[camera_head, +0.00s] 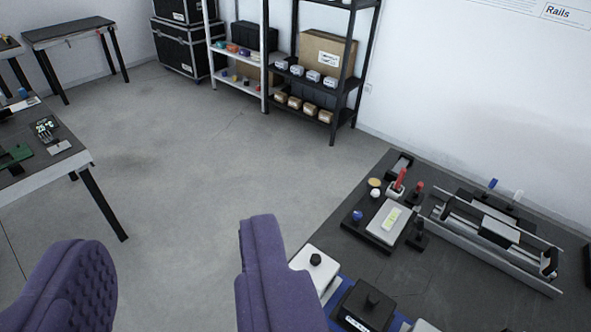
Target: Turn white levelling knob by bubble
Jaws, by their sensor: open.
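A levelling unit with a dark base and pale top plate (390,222) sits on the dark bench at the right. A yellow-green bubble vial (394,217) lies on the plate. A small white knob (375,193) stands at the plate's far left side, and a blue knob (357,215) is nearer along its left edge. The bubble's position is too small to tell. My gripper (172,228) has two purple padded fingers at the lower left. They are wide apart with only floor between them. It is empty and left of the bench, apart from the knob.
A tan disc (375,183) and a red-handled tool (399,180) are close behind the white knob. A rail assembly (495,235) lies to the right. White and black boxes (366,305) are in front. Another table (40,175) stands left; the floor between is clear.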

